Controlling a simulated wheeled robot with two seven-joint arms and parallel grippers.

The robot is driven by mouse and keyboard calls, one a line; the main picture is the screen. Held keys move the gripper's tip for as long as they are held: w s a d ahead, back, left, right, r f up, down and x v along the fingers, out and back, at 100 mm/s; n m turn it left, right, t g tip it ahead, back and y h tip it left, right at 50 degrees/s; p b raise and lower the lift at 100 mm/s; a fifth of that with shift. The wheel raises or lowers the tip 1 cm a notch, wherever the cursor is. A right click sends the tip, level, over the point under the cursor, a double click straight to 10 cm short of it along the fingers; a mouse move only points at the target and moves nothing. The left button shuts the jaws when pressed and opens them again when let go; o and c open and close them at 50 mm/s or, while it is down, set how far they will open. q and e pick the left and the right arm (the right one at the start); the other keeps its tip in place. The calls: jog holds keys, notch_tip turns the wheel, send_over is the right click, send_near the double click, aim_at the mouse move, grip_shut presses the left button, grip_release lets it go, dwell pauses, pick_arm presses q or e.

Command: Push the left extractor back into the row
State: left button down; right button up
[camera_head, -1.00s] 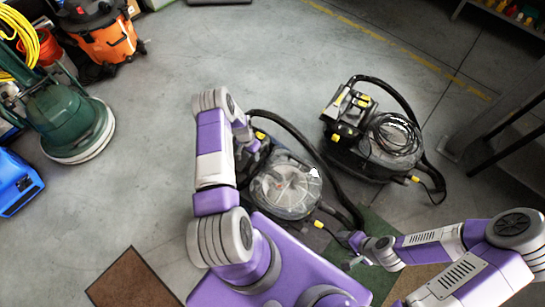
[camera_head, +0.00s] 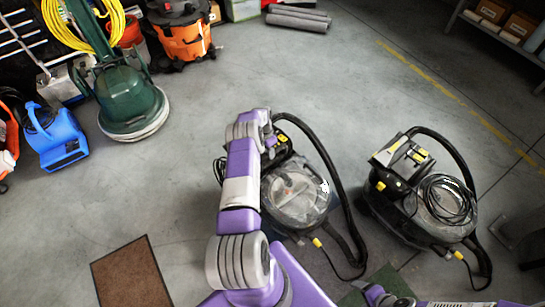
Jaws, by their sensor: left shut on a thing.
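The left extractor (camera_head: 297,190), a black and grey machine with a clear round lid and a hose looping on its right, stands on the floor right of my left arm. My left gripper (camera_head: 270,147) is shut on its upper rear part; my arm hides the exact contact. The right extractor (camera_head: 432,205), a similar machine with a coiled black cord on top, stands to the right with a gap of floor between them. My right gripper (camera_head: 375,294) is at the bottom edge, partly cut off, and its jaws are unclear.
A green floor machine (camera_head: 128,98), a blue blower (camera_head: 57,139) and an orange vacuum (camera_head: 182,38) stand at the upper left. A brown mat (camera_head: 130,274) lies at the lower left. Shelving (camera_head: 505,38) is at the upper right. The floor beyond the extractors is clear.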

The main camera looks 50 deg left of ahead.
pick_arm(q)
jog(key=shift+w+a, duration=0.2)
jog(key=shift+a, duration=0.9)
jog(key=c, duration=0.9)
grip_release()
notch_tip(320, 180, up, 7)
jog(key=a+p, duration=0.1)
jog(key=p, duration=0.1)
jog(key=shift+a+r, duration=0.2)
